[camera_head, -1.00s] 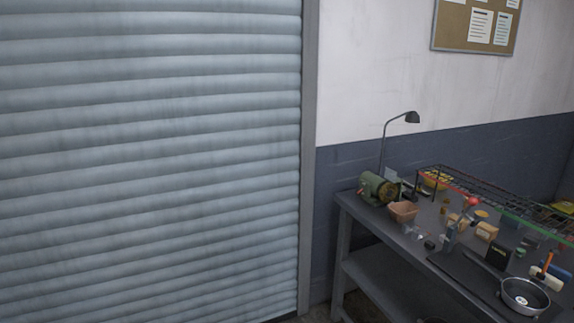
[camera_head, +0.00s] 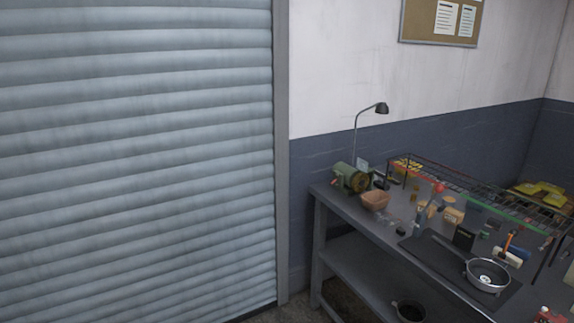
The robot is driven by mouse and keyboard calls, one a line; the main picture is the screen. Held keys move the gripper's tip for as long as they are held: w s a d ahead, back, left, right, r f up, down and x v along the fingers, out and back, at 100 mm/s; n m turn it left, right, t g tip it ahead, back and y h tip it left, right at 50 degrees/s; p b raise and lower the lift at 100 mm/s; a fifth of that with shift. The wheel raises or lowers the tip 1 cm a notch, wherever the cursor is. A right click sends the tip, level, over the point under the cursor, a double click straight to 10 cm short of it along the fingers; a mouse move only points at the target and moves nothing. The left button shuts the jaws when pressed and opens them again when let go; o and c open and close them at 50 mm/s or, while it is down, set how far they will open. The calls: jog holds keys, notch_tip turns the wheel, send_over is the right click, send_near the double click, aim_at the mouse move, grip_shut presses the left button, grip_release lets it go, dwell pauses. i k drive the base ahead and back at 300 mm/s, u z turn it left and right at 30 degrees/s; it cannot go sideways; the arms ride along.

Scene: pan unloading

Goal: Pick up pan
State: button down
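A round metal pan (camera_head: 487,276) with a light inside and a dark handle rests on a black mat (camera_head: 447,262) near the front edge of the workbench, at the lower right. The handle points up and to the left. My gripper is not seen in this view, so its state and its distance from the pan are hidden.
The workbench (camera_head: 345,213) holds a green machine (camera_head: 351,179), a terracotta pot (camera_head: 375,201), a desk lamp (camera_head: 381,108), a wire rack (camera_head: 480,194) and several small items. A dark round container (camera_head: 409,311) sits below. A ribbed shutter (camera_head: 135,160) fills the left.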

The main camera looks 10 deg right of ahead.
aim_at(487, 275)
jog(key=z, duration=0.95)
jog(key=k, duration=1)
jog(key=z, duration=0.3)
jog(key=i, duration=1.05)
jog(key=z, duration=0.05)
